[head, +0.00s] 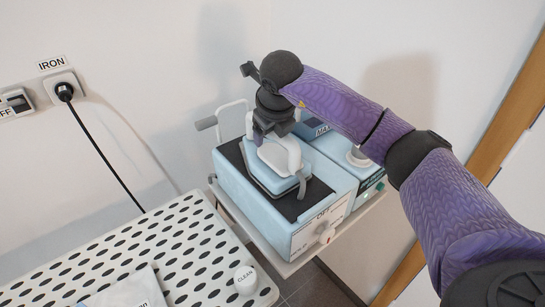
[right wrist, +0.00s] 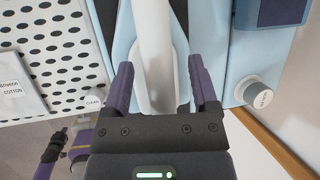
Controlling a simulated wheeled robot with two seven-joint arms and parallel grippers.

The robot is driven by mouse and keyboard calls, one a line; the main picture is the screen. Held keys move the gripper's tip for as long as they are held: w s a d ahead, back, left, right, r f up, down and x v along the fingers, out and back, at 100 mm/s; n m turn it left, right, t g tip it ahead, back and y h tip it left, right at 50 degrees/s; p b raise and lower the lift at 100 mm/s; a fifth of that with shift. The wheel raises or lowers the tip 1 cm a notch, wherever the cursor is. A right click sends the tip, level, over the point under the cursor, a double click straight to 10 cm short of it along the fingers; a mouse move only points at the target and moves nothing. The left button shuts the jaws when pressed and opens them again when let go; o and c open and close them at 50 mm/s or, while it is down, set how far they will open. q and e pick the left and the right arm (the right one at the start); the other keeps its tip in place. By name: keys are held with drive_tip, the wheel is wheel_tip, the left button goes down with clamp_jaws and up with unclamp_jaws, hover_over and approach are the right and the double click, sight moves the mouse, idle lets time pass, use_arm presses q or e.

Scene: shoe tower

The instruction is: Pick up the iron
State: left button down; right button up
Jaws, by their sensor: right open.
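The iron (head: 262,178) is light blue with a white handle and rests on the black top of a light blue station (head: 262,222). My right gripper (head: 268,133) points down at the iron's handle from above, partly covering it in the head view. In the right wrist view the white handle (right wrist: 152,45) runs between the two open fingers of the right gripper (right wrist: 160,82), with gaps on both sides. My left gripper does not show in the head view; a purple and black part of my other arm shows small at the lower left of the right wrist view, its jaws unclear.
A perforated white ironing board (head: 165,245) lies left of the station, with a white CLEAN knob (head: 244,279) and a labelled cloth packet (head: 130,292). A wall socket marked IRON (head: 62,86) holds a black plug and cord. A white wall stands behind.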

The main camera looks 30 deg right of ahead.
drive_tip(key=shift+f, duration=0.15)
clamp_jaws()
idle(0.4)
idle(0.5)
idle(0.4)
